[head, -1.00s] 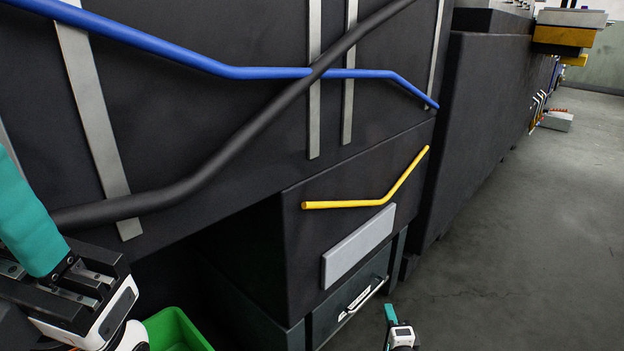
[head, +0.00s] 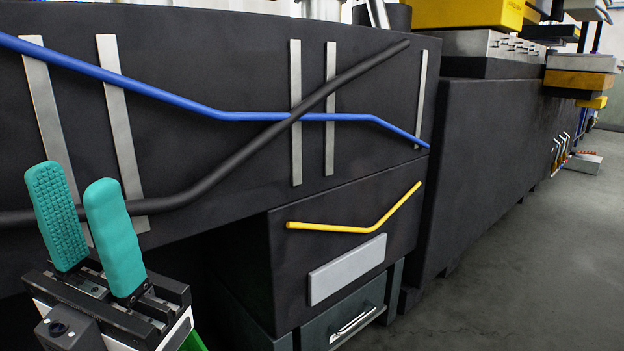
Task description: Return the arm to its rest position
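My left gripper (head: 95,232) is at the lower left of the head view. Its two teal ribbed fingers point up, with a clear gap between them and nothing held. It is in front of the dark machine body (head: 225,75) and its lower hose. I cannot tell how far it is from the machine surface. My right gripper is not in the head view.
A blue pipe (head: 240,116) and a black hose (head: 240,150) run across the machine front. A yellow bar (head: 345,229) and a grey plate (head: 347,269) are above a handled drawer (head: 345,325). A green bin (head: 193,343) is partly hidden. Open floor (head: 540,270) lies right.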

